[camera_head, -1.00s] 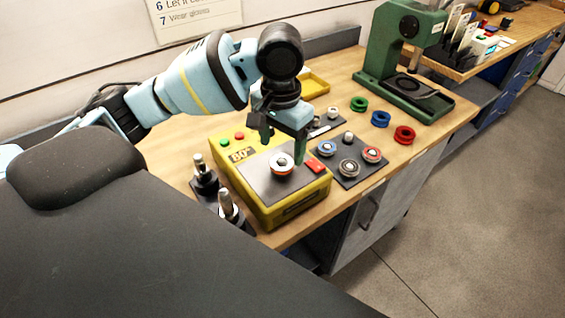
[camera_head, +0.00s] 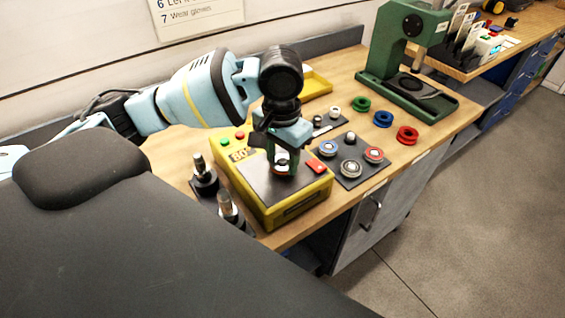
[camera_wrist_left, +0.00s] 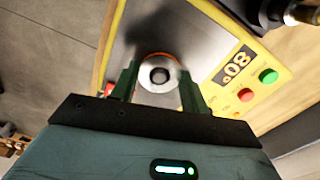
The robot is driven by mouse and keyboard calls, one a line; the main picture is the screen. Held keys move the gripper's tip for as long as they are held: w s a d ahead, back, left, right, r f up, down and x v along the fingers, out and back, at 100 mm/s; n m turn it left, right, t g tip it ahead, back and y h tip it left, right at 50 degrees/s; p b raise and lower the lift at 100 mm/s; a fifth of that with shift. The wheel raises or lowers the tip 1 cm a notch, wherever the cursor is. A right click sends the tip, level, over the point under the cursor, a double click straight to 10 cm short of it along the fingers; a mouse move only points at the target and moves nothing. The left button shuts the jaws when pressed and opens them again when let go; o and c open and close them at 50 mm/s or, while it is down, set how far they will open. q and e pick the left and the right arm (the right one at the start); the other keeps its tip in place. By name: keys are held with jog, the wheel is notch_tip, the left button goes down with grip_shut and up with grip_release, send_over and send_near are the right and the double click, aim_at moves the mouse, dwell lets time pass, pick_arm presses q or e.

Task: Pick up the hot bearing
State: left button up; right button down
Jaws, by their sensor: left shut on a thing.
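The hot bearing (camera_head: 282,168) is on the grey plate of the yellow heater (camera_head: 291,207), which has a display reading about 80°. It is a ring with an orange-red edge and a pale centre. In the left wrist view the bearing (camera_wrist_left: 158,73) sits between my two green fingers. My left gripper (camera_head: 283,169) is pointed down over the plate and shut on the bearing; its fingers (camera_wrist_left: 160,85) are on either side of it. The fingers partly hide the bearing in the head view. My right gripper is not in view.
Two dark stands with metal shafts (camera_head: 227,207) are left of the heater. A dark tray (camera_head: 345,178) with several bearings is to its right. Green, blue and red rings (camera_head: 383,119) lie behind, before a green press (camera_head: 390,50). A yellow tray (camera_head: 318,84) is behind the arm.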

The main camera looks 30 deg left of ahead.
pick_arm(q)
jog(key=shift+r, duration=0.15)
